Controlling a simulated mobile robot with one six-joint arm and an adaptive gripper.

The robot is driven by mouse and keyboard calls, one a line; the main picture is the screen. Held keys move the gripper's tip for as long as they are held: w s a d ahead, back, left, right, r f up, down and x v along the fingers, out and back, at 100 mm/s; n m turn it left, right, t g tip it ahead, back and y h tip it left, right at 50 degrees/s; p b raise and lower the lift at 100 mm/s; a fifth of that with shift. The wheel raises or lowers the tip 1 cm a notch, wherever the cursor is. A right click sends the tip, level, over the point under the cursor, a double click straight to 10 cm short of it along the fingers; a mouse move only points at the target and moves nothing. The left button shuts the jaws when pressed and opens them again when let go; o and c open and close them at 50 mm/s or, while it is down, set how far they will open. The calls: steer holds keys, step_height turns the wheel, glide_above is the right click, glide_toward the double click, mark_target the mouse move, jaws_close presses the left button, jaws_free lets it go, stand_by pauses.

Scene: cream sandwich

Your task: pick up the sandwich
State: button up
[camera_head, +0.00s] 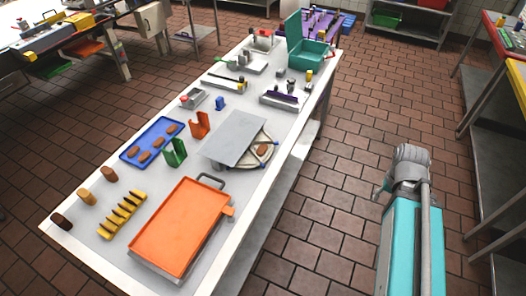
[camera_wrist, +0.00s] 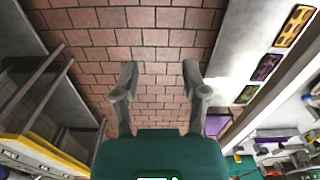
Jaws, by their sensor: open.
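Several small brown oblong pieces (camera_head: 145,156) that look like sandwiches or biscuits lie on a blue tray (camera_head: 133,145) on the long table. A similar brown piece (camera_head: 262,150) lies on a round white plate (camera_head: 268,139), partly under a grey board. I cannot tell which piece is the sandwich. My gripper (camera_wrist: 158,75) is open and empty in the wrist view, its two fingers spread above the brick floor. No sandwich shows between the fingers. In the head view my arm is at the right, apart from the table.
A grey board (camera_head: 231,137) and an orange tray (camera_head: 180,228) stand on the table. Yellow pieces (camera_head: 121,215) and brown blocks (camera_head: 109,174) are at its near left. A teal box (camera_head: 309,54) stands toward the far end. Open tiled floor (camera_head: 340,160) lies between table and arm.

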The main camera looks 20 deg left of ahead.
steer(key=shift+o, duration=0.3)
steer(key=o, duration=0.4)
steer(key=shift+w+a+f, duration=0.15)
steer(key=shift+a+f, duration=0.05)
steer(key=shift+o, duration=0.7)
steer(key=w+a+f+n+y+b, duration=0.3)
steer(key=w+a+n+b, duration=0.1)
steer(key=a, duration=0.3)
steer(key=w+a+f+n+y+b, duration=0.3)
steer(key=w+a+n+b, duration=0.1)
steer(key=a, duration=0.4)
steer(key=shift+a+f+t+b, duration=0.3)
steer(key=shift+t+b, duration=0.1)
steer(key=shift+b, duration=0.3)
steer(key=w+a+n+y+b, duration=0.3)
steer(key=a+n+b, duration=0.1)
steer(key=a, duration=0.4)
steer(key=w+a+n+y+b, duration=0.4)
steer(key=a+n+b, duration=0.1)
steer(key=a, duration=0.3)
steer(key=shift+w+a+y, duration=0.15)
steer(key=shift+w+y, duration=0.05)
steer(key=shift+y, duration=0.1)
steer(key=shift+f, duration=0.15)
steer(key=b, duration=0.4)
glide_toward(262, 150)
steer(key=shift+w+x, duration=0.15)
steer(key=shift+x, duration=0.65)
steer(key=shift+w+x, duration=0.2)
steer(key=shift+x, duration=0.65)
